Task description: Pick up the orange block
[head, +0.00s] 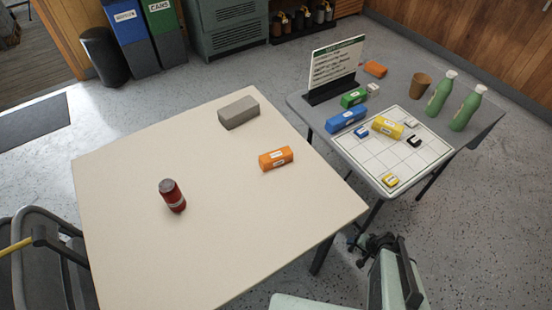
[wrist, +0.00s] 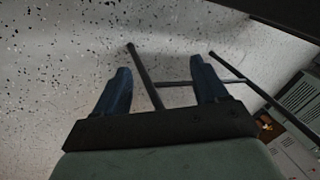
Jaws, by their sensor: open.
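An orange block (head: 276,158) with a white label lies on the cream table (head: 215,245), toward its right side. A second orange block (head: 375,69) lies at the back of the grey table, beside the sign. My gripper (head: 362,243) is low at the right, beyond the cream table's right edge and apart from both blocks. In the wrist view my gripper (wrist: 161,72) has its two blue fingers spread with nothing between them. Floor and dark table legs show beyond the fingers, and neither orange block is in that view.
The grey table (head: 470,128) holds a grid board (head: 373,160) with small blocks, a sign (head: 335,63), a brown cup (head: 421,85) and green bottles (head: 440,93).

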